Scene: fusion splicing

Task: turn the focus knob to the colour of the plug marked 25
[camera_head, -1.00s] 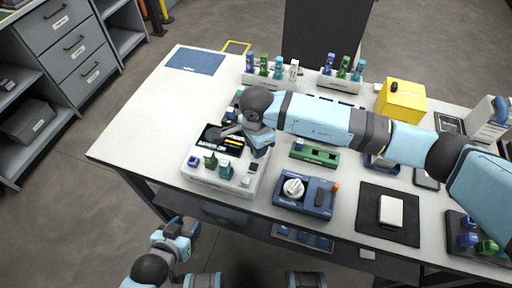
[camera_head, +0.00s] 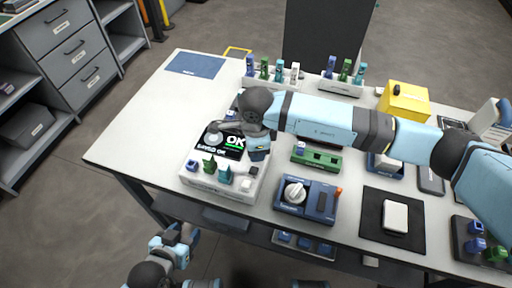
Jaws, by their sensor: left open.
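A white knob (camera_head: 295,192) sits on a blue box (camera_head: 322,200) at the table's front, with an orange part on its right side. The white splicing machine (camera_head: 203,182) stands left of it, its dark screen (camera_head: 214,146) showing "OK" above a green bar. Green and teal plugs (camera_head: 224,173) stand along its front. Coloured plugs (camera_head: 264,69) stand in two white racks at the back; I cannot read any number 25. My left gripper (camera_head: 177,238) is open and low in front of the table. My right arm reaches over the machine; its fingers are mostly hidden, beside the screen.
A green block (camera_head: 316,157) lies behind the knob box. A black mat (camera_head: 373,222) with a white block is to its right. A yellow box (camera_head: 403,104) stands at the back right.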

